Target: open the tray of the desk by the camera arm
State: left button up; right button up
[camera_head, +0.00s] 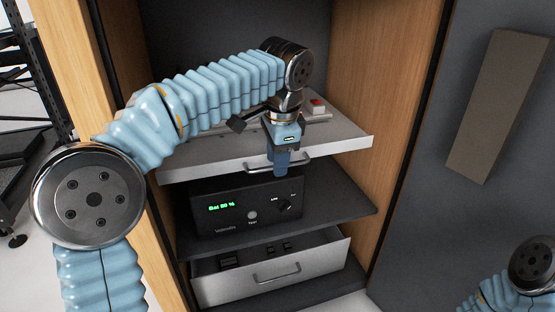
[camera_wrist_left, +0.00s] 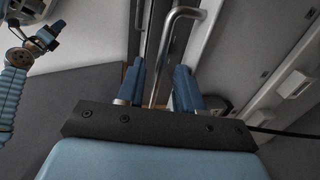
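The tray (camera_head: 225,160), with a pale metal front, is the upper pull-out in the wooden cabinet. Its handle (camera_head: 262,169) is a thin metal bar, also seen in the left wrist view (camera_wrist_left: 167,50). My left gripper (camera_head: 281,164) points down at the tray's front, at the handle. In the wrist view its two blue fingers (camera_wrist_left: 158,82) are apart, with the handle bar between them and gaps beside it. The head view hides part of the handle. My right arm (camera_head: 500,290) shows at the lower right; part of it appears small in the wrist view, its gripper's state unclear.
A small box with a red button (camera_head: 317,105) sits on the tray. Below, a black device (camera_head: 230,215) with a green display stands on a dark shelf (camera_head: 345,200). A lower drawer (camera_head: 310,268) stands partly open. Wooden side panels (camera_head: 375,80) flank the tray.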

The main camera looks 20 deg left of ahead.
pick_arm(q)
grip_shut()
dwell(1.4)
